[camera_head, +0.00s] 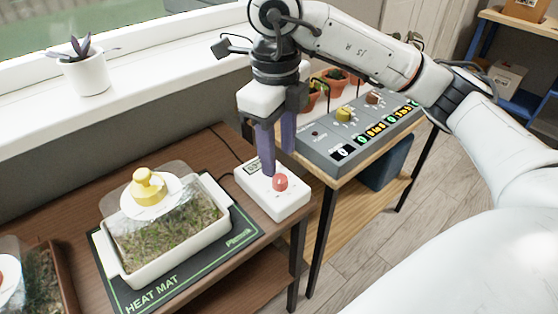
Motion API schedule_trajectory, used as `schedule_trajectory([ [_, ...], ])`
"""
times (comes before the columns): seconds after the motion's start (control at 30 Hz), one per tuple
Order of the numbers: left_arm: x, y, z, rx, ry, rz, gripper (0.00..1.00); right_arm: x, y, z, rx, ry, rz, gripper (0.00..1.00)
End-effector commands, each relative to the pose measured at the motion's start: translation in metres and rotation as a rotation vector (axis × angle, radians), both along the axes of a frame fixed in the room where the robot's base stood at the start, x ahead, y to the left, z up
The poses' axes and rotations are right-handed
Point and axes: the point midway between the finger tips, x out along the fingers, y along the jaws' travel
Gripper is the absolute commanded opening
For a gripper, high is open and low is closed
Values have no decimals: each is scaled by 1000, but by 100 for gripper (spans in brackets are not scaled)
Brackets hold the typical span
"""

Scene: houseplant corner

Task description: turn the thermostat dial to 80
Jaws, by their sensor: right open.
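The thermostat is a white box (272,200) on the right end of the brown wooden table. It has a round red dial (280,183) on its top and a small display (251,166) near its back left; the display's reading is too small to tell. My right gripper (278,162) points down with two purple fingers, open, with a gap between them. Its fingertips are just behind the red dial in the picture. Whether they touch the thermostat, I cannot tell. My left gripper is not in view.
A white tray (165,258) with plants and a clear cover with a yellow knob (148,186) sits on a black heat mat (236,240). A grey control panel (350,151) stands on the right-hand table. A potted plant (84,70) stands on the windowsill.

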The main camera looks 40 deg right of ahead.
Motion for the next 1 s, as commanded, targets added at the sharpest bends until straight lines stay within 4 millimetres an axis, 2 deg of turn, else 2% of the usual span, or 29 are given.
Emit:
schedule_trajectory([
  [0.03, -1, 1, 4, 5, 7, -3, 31, 1, 0, 15, -2, -3, 0, 43],
  [0.1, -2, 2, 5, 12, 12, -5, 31, 0, 0, 27, -2, -3, -1, 43],
  [0.3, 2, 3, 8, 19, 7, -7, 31, -1, 1, 45, -2, -1, -2, 43],
  [1.0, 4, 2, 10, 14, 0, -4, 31, -1, 1, 47, 0, 1, -1, 43],
])
